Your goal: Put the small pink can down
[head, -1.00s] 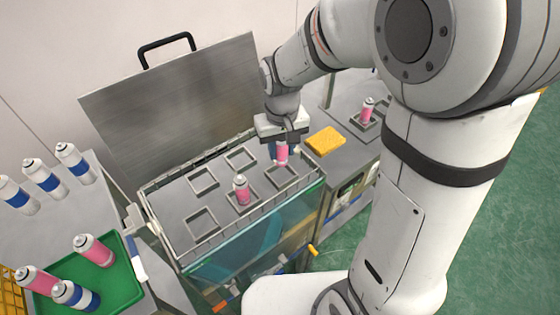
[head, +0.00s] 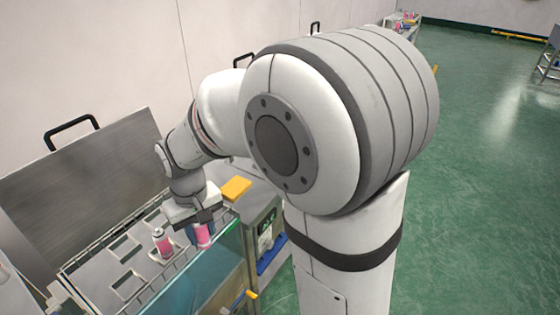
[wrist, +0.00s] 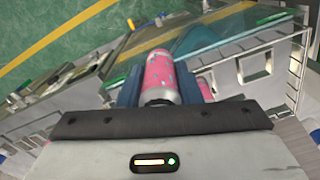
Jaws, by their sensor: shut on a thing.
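My gripper (head: 200,232) is shut on a pink can (head: 203,236), near the front rail of the metal station at its right end. The wrist view shows the pink can (wrist: 158,74) between two blue fingers, with its dark end towards the palm. The head view cannot show whether its far end touches anything. A second pink can (head: 161,243) stands upright in a square holder just left of the gripper. Part of a pink can also shows behind the right finger in the wrist view (wrist: 205,88).
The station's top (head: 100,270) has several square frames and a thin rail along its edge. A raised steel lid (head: 85,190) stands behind it. A yellow block (head: 235,188) lies to the right of the gripper. A teal clear panel (head: 205,280) forms the front.

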